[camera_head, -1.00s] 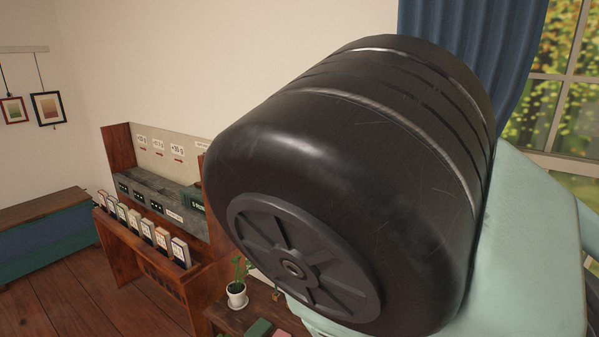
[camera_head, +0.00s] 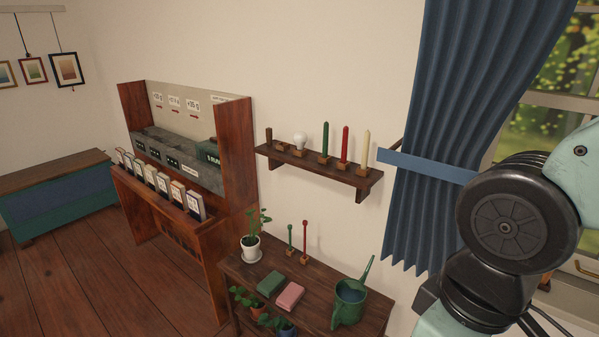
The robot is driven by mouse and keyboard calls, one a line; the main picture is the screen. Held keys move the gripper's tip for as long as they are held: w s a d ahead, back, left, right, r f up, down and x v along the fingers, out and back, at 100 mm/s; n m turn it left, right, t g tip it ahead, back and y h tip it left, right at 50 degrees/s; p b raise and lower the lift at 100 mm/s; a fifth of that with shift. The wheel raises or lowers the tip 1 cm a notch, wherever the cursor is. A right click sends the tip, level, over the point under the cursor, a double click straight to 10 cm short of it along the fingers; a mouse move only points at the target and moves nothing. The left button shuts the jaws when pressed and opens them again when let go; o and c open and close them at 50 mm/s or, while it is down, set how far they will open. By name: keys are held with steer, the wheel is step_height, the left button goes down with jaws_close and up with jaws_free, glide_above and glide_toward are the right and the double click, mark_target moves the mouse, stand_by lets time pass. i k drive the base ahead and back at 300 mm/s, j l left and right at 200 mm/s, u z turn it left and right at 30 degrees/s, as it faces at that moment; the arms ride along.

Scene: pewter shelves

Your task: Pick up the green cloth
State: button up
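The green cloth (camera_head: 270,283) looks like a small folded pad. It lies flat on the low dark wooden table (camera_head: 376,310), just left of a similar pink cloth (camera_head: 289,296). My arm shows at the right edge of the picture, well to the right of the table. My gripper is not in view, so its state and anything in it are hidden.
A white potted plant (camera_head: 251,247), a green and a red stick on stands, small potted plants and a green watering can (camera_head: 349,301) surround the cloths. A wall shelf (camera_head: 318,165) with candles hangs above. A wooden stand (camera_head: 236,150) is left. Floor at left is clear.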

mark_target(275, 281)
steer(key=z, duration=1.05)
steer(key=u, duration=1.7)
steer(key=i+j+z, duration=0.1)
steer(key=i+j, duration=0.2)
steer(key=i+j+z, duration=0.15)
steer(key=i+j, duration=0.15)
steer(key=i+j+z, duration=0.1)
steer(key=i+j, duration=0.2)
steer(key=j, duration=0.15)
steer(key=i+j+z, duration=0.1)
steer(key=i+j, duration=0.15)
steer(key=j, duration=0.15)
steer(key=i+j+z, duration=0.15)
steer(key=j, duration=0.25)
steer(key=i+j+z, duration=0.1)
steer(key=i+j, duration=0.2)
steer(key=j, duration=0.15)
